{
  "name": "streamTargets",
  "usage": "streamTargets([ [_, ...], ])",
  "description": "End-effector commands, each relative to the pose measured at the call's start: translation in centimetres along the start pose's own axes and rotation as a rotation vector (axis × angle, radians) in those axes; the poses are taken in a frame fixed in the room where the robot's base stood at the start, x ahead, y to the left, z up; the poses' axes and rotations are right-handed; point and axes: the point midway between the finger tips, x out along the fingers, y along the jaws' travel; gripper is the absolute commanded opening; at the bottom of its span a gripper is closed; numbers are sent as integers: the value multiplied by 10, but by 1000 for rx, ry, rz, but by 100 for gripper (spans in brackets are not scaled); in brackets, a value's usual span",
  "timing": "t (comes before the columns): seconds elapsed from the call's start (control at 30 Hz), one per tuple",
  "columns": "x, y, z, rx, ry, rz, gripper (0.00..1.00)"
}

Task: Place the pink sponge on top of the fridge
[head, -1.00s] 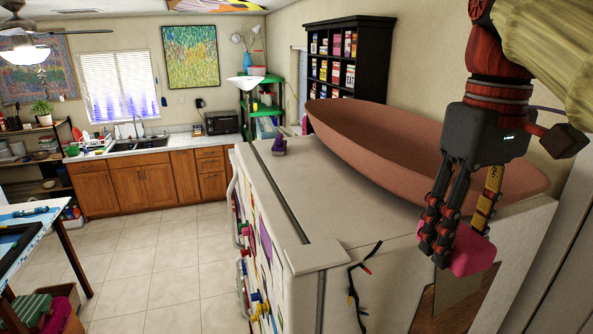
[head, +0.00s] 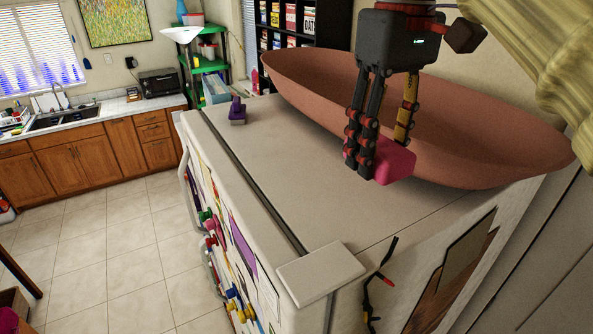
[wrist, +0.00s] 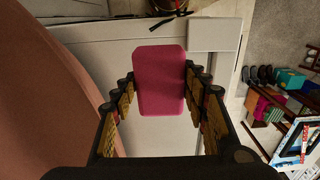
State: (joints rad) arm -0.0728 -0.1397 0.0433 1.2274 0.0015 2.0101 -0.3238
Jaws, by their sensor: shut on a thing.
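The pink sponge (head: 392,163) is held between the fingers of my gripper (head: 381,158). In the wrist view the sponge (wrist: 160,80) sits upright between the two finger pairs of my gripper (wrist: 158,92). The white fridge (head: 300,200) stands below, and its flat top shows in both views. My gripper hangs over the front right part of the fridge top, beside the large bowl. I cannot tell for sure whether the sponge touches the top, but it looks a little above it.
A large reddish-brown bowl (head: 300,76) takes up the back right of the fridge top and also fills the left of the wrist view (wrist: 40,90). A small purple object (head: 237,111) stands at the far left corner.

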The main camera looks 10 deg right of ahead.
Motion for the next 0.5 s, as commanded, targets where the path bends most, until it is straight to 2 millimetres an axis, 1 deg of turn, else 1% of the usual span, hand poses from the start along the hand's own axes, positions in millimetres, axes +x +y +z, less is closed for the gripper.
streamTargets([
  [0.03, 11, -4, -13, -4, -2, -1, 24],
  [0.23, 30, -16, -54, -3, -2, 0, 24],
  [0.3, 36, -20, -66, -3, -1, 0, 24],
  [0.4, 53, -24, -78, -1, -2, 0, 24],
  [0.5, 64, -27, -89, -2, -2, 0, 24],
])
